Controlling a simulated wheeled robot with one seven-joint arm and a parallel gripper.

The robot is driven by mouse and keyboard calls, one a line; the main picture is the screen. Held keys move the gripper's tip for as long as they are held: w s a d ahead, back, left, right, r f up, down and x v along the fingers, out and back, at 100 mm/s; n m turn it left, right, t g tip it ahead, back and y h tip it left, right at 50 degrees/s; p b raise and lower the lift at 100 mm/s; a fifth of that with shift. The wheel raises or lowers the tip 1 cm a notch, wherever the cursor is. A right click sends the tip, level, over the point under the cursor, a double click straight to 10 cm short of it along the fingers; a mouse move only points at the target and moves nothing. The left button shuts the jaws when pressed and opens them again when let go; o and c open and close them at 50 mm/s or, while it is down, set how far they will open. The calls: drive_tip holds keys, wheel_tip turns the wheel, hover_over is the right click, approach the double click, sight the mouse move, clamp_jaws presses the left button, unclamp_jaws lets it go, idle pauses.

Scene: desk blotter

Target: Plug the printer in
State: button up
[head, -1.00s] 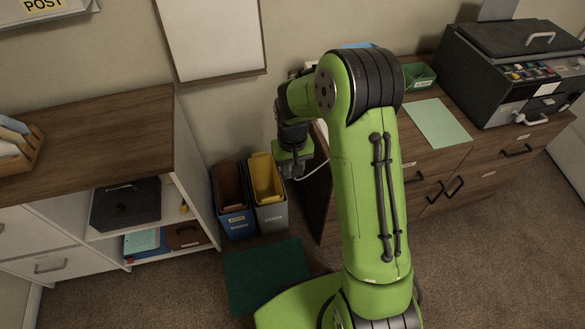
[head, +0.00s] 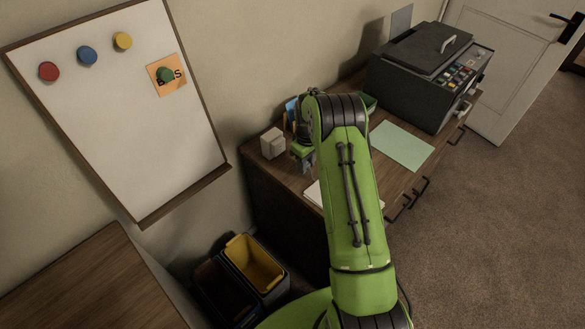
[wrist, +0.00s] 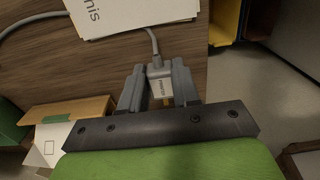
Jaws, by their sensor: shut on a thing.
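My gripper (wrist: 158,88) is shut on a grey plug (wrist: 160,86) with a small white label, in the wrist view. A grey cable runs from the plug across the wooden desk top. In the head view my gripper (head: 303,158) is over the left part of the desk, partly hidden by my arm, and the plug cannot be made out. The dark printer (head: 425,75) stands at the desk's far right end. A pale block (head: 272,143) stands just left of my gripper; I cannot tell whether it has sockets.
White papers (wrist: 130,14) lie on the desk beside the cable. Bins (head: 256,265) stand on the floor left of the desk. A whiteboard (head: 120,105) hangs on the wall.

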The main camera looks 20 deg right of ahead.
idle(0.3)
drive_tip(key=shift+w+a, duration=0.35)
drive_tip(key=shift+w, duration=0.5)
drive_tip(key=shift+w+a, duration=0.4)
drive_tip(key=shift+w, duration=0.5)
drive_tip(key=shift+w+a, duration=0.35)
drive_tip(key=shift+w, duration=0.5)
drive_tip(key=shift+w+a+b, duration=0.2)
drive_tip(key=shift+w+a, duration=0.1)
drive_tip(key=shift+w, duration=0.4)
drive_tip(key=shift+w+a+b, duration=0.15)
drive_tip(key=shift+w+a, duration=0.1)
drive_tip(key=shift+w, duration=0.4)
drive_tip(key=o, duration=1.1)
wheel_tip(320, 180, up, 16)
drive_tip(key=p, duration=0.6)
drive_tip(key=shift+f, duration=0.15)
